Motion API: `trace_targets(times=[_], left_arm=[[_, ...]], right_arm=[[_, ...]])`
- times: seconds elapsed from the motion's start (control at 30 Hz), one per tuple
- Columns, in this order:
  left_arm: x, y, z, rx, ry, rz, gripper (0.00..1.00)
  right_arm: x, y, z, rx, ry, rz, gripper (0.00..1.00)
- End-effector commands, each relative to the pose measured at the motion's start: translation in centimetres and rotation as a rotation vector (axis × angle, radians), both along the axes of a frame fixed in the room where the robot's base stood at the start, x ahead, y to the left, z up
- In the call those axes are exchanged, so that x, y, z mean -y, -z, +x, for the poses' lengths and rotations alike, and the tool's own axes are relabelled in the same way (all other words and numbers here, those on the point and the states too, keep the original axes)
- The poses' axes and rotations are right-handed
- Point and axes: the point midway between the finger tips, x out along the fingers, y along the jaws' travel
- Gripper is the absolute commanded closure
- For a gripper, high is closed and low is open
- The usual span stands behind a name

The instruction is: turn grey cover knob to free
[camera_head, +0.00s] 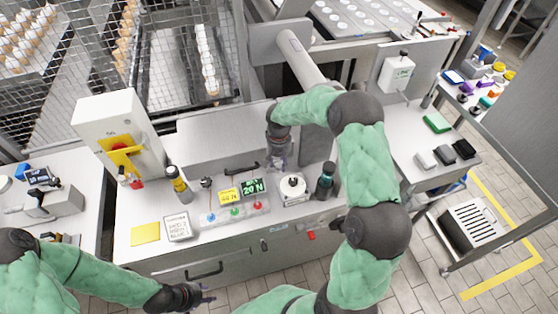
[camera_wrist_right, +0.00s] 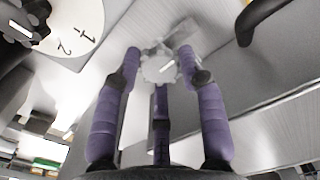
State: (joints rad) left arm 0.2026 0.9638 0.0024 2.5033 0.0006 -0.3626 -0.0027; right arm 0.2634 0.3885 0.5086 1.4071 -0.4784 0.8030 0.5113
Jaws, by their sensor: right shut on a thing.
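The grey cover (camera_head: 215,138) lies along the back of the workbench, with a black handle (camera_head: 243,168) on its front. In the right wrist view a small light-grey lobed knob (camera_wrist_right: 158,68) with a pale mark sits on a grey plate. My right gripper (camera_head: 280,160) is at the right end of the cover. In its wrist view the purple fingers (camera_wrist_right: 162,80) are shut around the knob. The knob is mostly hidden by the gripper in the head view. My left gripper (camera_head: 205,296) is in front of the bench, away from the cover; its fingers are too small to judge.
A white dial with a black knob (camera_head: 293,185) stands just in front of my right gripper, with a dark bottle (camera_head: 325,180) right of it.

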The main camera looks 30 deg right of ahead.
Motion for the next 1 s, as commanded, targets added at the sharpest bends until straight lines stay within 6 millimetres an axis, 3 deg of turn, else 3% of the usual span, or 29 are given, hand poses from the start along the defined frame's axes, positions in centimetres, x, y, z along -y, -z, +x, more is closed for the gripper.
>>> trace_targets(times=[0.57,0.6,1.0], left_arm=[[0.0,-0.12,-0.01,0.0,0.0,0.0,0.6],[0.0,-0.12,-0.01,0.0,0.0,0.0,0.6],[0.0,-0.12,0.0,0.0,0.0,0.0,0.6]], right_arm=[[0.07,-0.12,0.17,0.005,-0.029,-0.001,0.92],[0.07,-0.13,0.17,0.005,-0.029,-0.001,0.5],[0.03,-0.4,0.09,0.003,-0.028,0.0,0.5]])
